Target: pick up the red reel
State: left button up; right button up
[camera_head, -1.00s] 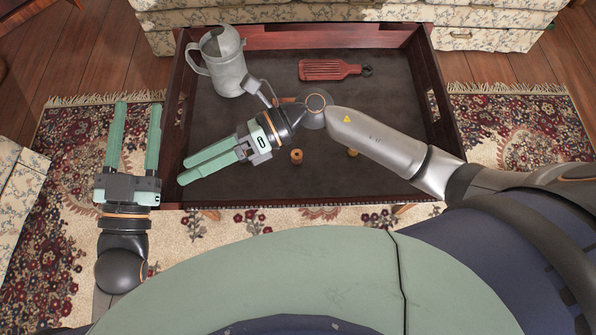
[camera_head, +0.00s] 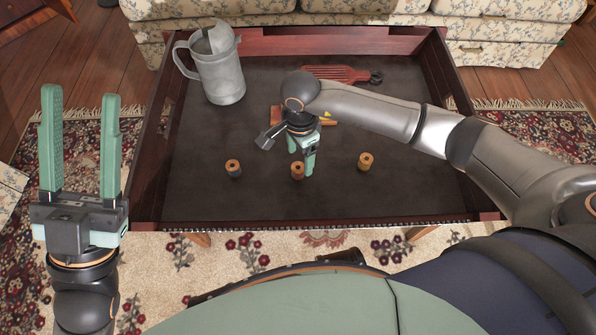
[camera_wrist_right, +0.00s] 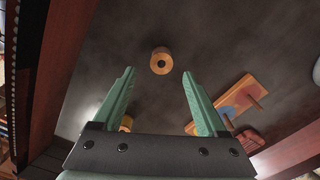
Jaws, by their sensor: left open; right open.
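The reel with reddish-brown winding, which looks like the red reel (camera_head: 297,171), stands upright on the tray floor, the middle of three in the head view. My right gripper (camera_head: 302,158) is open and empty, pointing down just behind and above it. In the right wrist view, a wooden reel (camera_wrist_right: 160,61) shows end-on beyond the open fingertips (camera_wrist_right: 158,82); its colour is unclear. Part of another reel (camera_wrist_right: 126,123) shows by the left finger. My left gripper (camera_head: 80,105) is open and empty, left of the tray, fingers pointing away.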

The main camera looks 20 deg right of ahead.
aim_at(300, 167)
notch_tip(300, 167, down, 6)
jog(key=b, duration=0.2)
jog(key=shift+w+r+b, duration=0.1)
jog(key=shift+r+b, duration=0.05)
jog(key=shift+b, duration=0.15)
jog(key=shift+r, duration=0.1)
jog(key=shift+c, duration=0.2)
grip_shut()
